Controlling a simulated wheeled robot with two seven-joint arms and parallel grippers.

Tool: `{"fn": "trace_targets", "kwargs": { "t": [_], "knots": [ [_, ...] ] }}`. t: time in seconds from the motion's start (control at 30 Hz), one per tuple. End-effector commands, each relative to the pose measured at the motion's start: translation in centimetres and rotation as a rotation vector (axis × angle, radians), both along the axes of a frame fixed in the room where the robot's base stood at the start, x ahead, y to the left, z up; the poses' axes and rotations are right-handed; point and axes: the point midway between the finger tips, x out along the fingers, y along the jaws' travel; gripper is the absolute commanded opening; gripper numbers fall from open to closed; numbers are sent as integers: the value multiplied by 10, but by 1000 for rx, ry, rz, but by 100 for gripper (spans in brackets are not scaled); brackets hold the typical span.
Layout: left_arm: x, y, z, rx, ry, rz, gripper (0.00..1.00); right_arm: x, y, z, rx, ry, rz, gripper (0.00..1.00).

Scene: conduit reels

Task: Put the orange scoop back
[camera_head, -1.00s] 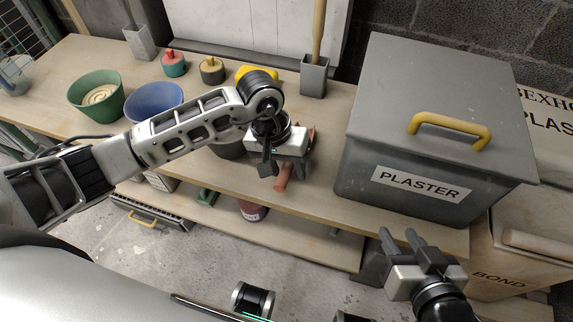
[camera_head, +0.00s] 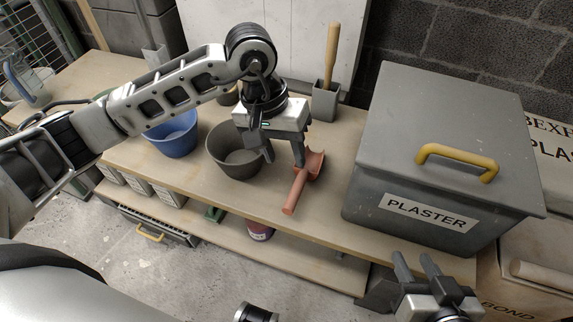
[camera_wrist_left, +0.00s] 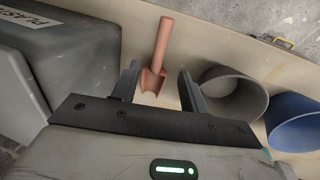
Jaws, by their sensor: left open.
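The orange scoop (camera_head: 298,188) lies on the wooden bench between the grey-brown bowl and the plaster bin. Its handle points toward the front edge. My left gripper (camera_head: 284,160) is open, with its fingers pointing down by the scoop's head. In the left wrist view, the scoop (camera_wrist_left: 161,48) shows beyond the open fingers (camera_wrist_left: 157,72), its head in line with the gap between them and its handle pointing away. The fingers hold nothing. My right gripper (camera_head: 417,264) is low at the right, in front of the plaster bin, with its fingers apart and nothing seen between them.
The grey-brown bowl (camera_head: 222,150) and a blue bowl (camera_head: 172,140) stand left of the scoop. The large grey plaster bin (camera_head: 440,140) blocks the right. A grey holder (camera_head: 326,101) with a wooden handle stands behind. A lower shelf carries a red tub (camera_head: 259,230).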

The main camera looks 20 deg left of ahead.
Motion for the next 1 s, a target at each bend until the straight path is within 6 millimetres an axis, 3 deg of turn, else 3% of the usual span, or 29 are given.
{"fn": "trace_targets", "kwargs": {
  "t": [0.07, 0.13, 0.27, 0.33, 0.43, 0.53, 0.6, 0.63, 0.7, 0.8, 0.9, 1.0],
  "knots": [
    [-6, -9, 1, -42, 23, 12, 44, 0, 0, -1, 1, 2, -1, 36],
    [-20, -30, -1, -140, 82, 50, 44, 0, 0, -2, 1, 3, -1, 36],
    [-67, -98, 9, -484, 351, 231, 44, -1, 0, -4, 0, 8, 0, 36],
    [-96, -139, 37, -734, 636, 413, 44, -1, 0, -5, -2, 10, 1, 36],
    [-109, -168, 96, -1048, 1175, 737, 44, 0, 1, -5, -2, 10, 1, 36],
    [-85, -153, 140, -1254, 1864, 1086, 44, 1, 1, -5, -2, 8, 1, 36],
    [-57, -121, 141, -1307, 2432, 1309, 44, 1, 1, -4, -2, 6, 2, 36],
    [-45, -105, 133, 1180, -2442, -1257, 44, 1, 1, -4, -2, 6, 2, 36],
    [-29, -66, 94, 777, -2123, -957, 44, 2, 1, -4, -4, 5, 3, 36],
    [-37, -26, 22, 361, -1683, -564, 44, 2, 1, -4, -5, 3, 5, 36],
    [-65, -7, -32, 122, -1357, -284, 44, 2, 0, -3, -7, 3, 7, 36],
    [-89, -1, -61, -3, -1155, -119, 44, 2, 0, -2, -8, 0, 9, 36]
  ]
}}
